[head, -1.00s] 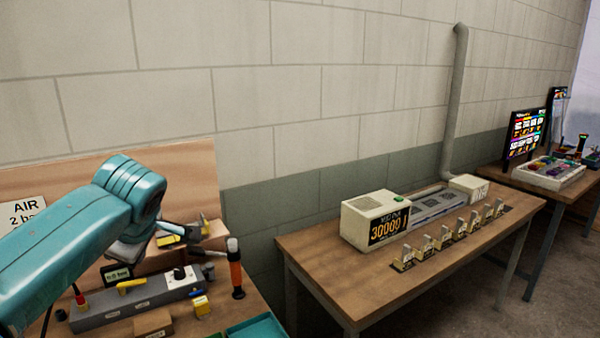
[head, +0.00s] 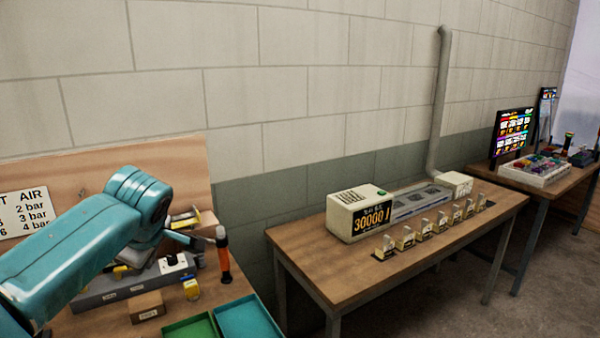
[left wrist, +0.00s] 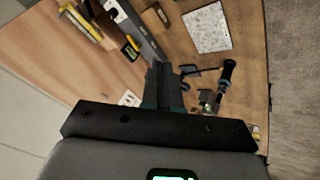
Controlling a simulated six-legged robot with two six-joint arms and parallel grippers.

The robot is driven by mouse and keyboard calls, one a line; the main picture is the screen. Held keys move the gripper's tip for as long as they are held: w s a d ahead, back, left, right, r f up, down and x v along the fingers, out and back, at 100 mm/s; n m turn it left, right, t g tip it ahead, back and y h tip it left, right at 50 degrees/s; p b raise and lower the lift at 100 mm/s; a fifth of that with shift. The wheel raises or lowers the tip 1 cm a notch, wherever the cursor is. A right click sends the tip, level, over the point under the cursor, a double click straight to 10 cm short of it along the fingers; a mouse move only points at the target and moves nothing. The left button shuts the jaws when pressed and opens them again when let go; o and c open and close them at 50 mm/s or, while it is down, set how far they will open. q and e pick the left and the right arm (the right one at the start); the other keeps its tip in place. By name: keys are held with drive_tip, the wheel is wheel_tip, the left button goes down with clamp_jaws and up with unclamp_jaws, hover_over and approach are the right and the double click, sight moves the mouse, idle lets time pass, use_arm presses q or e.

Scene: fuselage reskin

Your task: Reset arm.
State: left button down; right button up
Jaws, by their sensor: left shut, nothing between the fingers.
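My left arm (head: 90,245) comes in from the left in the head view, bent over the left bench. Its gripper (head: 180,237) is partly hidden behind the forearm and is small there. In the left wrist view, the left gripper (left wrist: 160,72) is shut and empty, its fingers together above the wooden bench (left wrist: 195,65). A tool with a dark handle (left wrist: 227,72) lies to the right of the fingers. My right gripper is in neither view.
On the left bench are an orange-handled tool (head: 223,258), a cardboard box (head: 147,307), a green tray (head: 190,327) and a teal tray (head: 248,318). A separate table holds a cream machine (head: 355,213) and several small blocks (head: 405,238). Floor shows right.

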use_arm(q)
drive_tip(key=s+d+f+m+g+h+b, duration=0.1)
drive_tip(key=s+d+f+m+h+b, duration=0.2)
drive_tip(key=f, duration=1)
drive_tip(key=d+f+m+g+h+b, duration=0.1)
drive_tip(key=d+f+m, duration=0.3)
drive_tip(key=f, duration=0.9)
drive_tip(key=s+d+f+m+g+h+b, duration=0.1)
drive_tip(key=s+d+f+m+h+b, duration=0.2)
drive_tip(key=f, duration=1)
drive_tip(key=s+d+f+m+g+b, duration=0.1)
drive_tip(key=s+d+f+m+b, duration=0.1)
drive_tip(key=s+f, duration=0.8)
drive_tip(key=s+d+f+m+g+h+b, duration=0.1)
drive_tip(key=s+d+f+b, duration=0.1)
drive_tip(key=s+f, duration=0.9)
drive_tip(key=s+d, duration=0.1)
drive_tip(key=s, duration=0.1)
drive_tip(key=shift+s+d+f+m, duration=0.3)
drive_tip(key=shift+s+d+m, duration=0.05)
drive_tip(key=shift+m, duration=0.05)
